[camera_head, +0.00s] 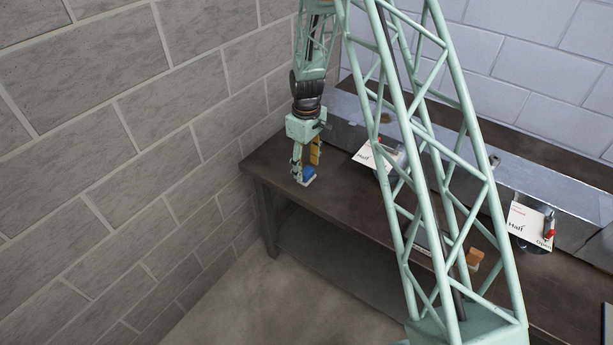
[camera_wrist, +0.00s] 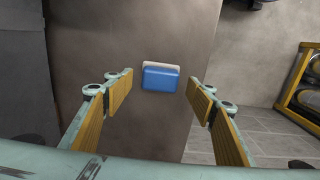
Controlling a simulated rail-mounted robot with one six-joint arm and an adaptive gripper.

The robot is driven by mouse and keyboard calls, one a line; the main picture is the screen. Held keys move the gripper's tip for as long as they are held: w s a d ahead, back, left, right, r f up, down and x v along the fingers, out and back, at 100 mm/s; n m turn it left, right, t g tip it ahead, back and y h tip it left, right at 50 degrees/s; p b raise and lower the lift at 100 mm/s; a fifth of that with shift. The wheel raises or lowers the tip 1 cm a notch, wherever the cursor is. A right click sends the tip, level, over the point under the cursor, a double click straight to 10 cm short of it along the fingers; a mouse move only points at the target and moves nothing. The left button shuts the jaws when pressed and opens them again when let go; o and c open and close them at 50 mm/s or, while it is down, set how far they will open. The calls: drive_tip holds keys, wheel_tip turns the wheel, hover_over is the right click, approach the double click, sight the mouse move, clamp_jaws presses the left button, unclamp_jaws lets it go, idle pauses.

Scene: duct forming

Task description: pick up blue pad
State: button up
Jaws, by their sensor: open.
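The blue pad (camera_wrist: 160,79) lies on the table top, with a pale edge showing along its far side in the wrist view. In the head view the blue pad (camera_head: 309,172) shows between the fingers, near the table's left end. My gripper (camera_wrist: 160,95) is open, its two yellow-lined fingers standing apart to the left and right of the pad. In the head view my gripper (camera_head: 307,172) points down over the pad. No finger visibly touches the pad, but the exact height above it is hard to tell.
The brown table (camera_head: 345,205) runs along the wall. A metal duct (camera_head: 460,165) lies along its back, with white cards (camera_head: 376,154) on its front. A small orange-brown block (camera_head: 474,258) is farther right. A yellow-framed rack (camera_wrist: 301,85) stands at the right in the wrist view.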

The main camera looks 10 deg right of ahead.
drive_tip(key=shift+f, duration=1.4)
drive_tip(key=shift+c, duration=0.7)
drive_tip(key=c, duration=0.8)
